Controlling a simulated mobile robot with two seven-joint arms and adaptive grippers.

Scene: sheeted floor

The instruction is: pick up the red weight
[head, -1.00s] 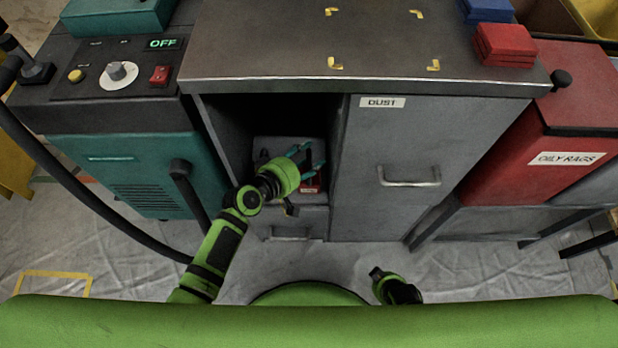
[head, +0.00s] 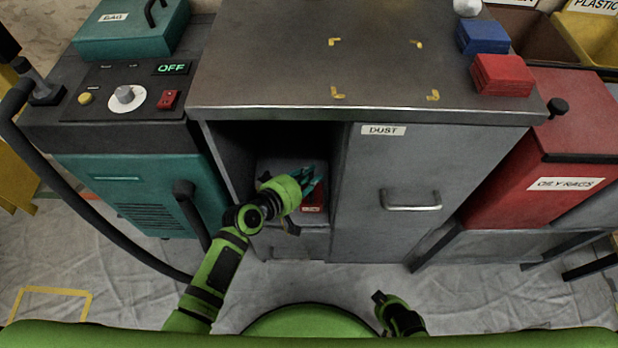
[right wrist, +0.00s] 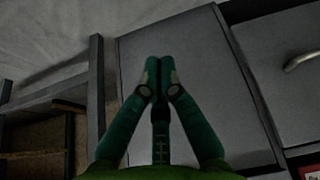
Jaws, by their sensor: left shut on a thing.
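The red weight (head: 313,200), with a pale label on its front, is inside the open dark compartment of the grey cabinet. My left gripper (head: 310,182) reaches into this compartment from the front left. Its teal fingers are shut on the red weight and hide part of it. In the head view I cannot tell whether the weight is clear of the surface under it. My right gripper (right wrist: 157,68) is shut and empty in the right wrist view, with its fingertips together in front of a grey panel.
The grey cabinet top (head: 290,70) has yellow corner marks. Red blocks (head: 502,75) and blue blocks (head: 483,36) sit at its right. A teal machine (head: 135,180) with a hose stands left. A red oily rags bin (head: 530,150) stands right. A closed door with a handle (head: 411,203) borders the compartment.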

